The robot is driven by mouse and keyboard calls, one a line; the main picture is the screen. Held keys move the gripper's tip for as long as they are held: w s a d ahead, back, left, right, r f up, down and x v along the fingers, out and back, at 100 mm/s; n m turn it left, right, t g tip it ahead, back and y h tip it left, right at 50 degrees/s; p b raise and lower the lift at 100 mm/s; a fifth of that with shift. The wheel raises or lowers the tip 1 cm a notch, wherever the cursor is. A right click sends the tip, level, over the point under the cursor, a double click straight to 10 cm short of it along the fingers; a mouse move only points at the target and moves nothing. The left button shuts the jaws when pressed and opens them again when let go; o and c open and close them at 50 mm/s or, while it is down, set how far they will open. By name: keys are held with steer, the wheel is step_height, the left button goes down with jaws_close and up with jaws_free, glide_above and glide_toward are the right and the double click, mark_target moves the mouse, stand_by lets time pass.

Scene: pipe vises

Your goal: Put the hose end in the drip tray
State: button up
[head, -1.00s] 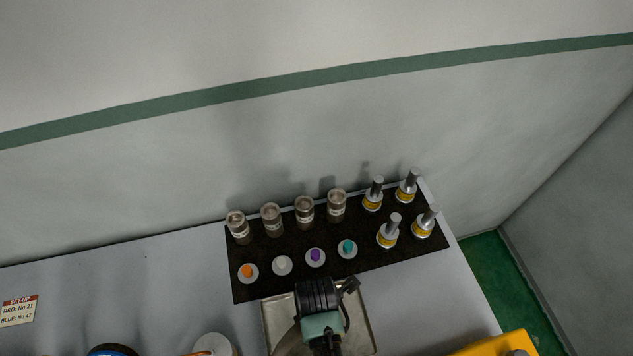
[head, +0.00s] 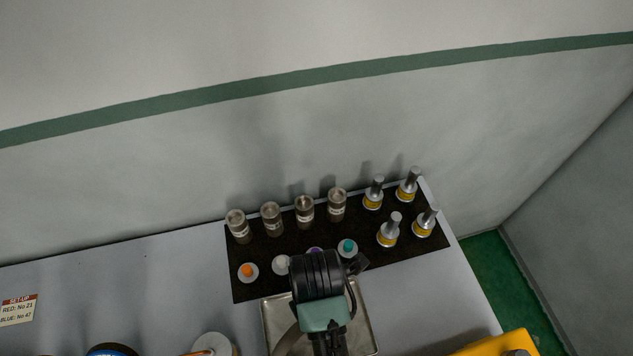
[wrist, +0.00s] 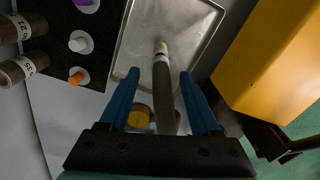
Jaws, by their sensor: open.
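The metal drip tray (head: 368,325) lies on the bench in front of the dark mat; it also shows in the wrist view (wrist: 190,22).
The dark mat (head: 245,290) holds several labelled cylinders, coloured-tip pieces and yellow-banded bottles behind the tray. A yellow block (wrist: 275,60) stands right of the tray. A sign (head: 18,310) lies at the left. The bench between sign and mat is clear.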

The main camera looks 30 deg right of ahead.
steer(key=shift+r, duration=0.8)
steer(key=w+d+r+m+t+h, duration=0.15)
steer(key=w+r+m+t, duration=0.45)
steer(key=w+r, duration=0.85)
steer(key=w+a+r+m+t, duration=0.1)
steer(key=w+r+t, duration=0.25)
steer(key=r, duration=0.35)
steer(key=w+a+r+m+t, duration=0.1)
steer(key=w+r+t, duration=0.25)
steer(key=r, duration=0.35)
steer(key=s+a+r+m+t, duration=0.1)
steer(key=a+r+m+t, duration=0.25)
steer(key=r, duration=0.85)
steer(key=a+r+m+t, duration=0.2)
steer(key=r+t, duration=0.3)
steer(key=r, duration=0.7)
steer(key=s+a+r+m+t, duration=0.1)
steer(key=s+r+m+t, duration=0.1)
steer(key=s+r, duration=0.3)
steer(key=s+a+r+m+t+y, duration=0.1)
steer(key=s+r+t, duration=0.3)
steer(key=r, duration=0.5)
steer(key=shift+s+a+m, duration=0.4)
steer(key=shift+a+m, duration=0.3)
steer(key=shift+m, duration=0.05)
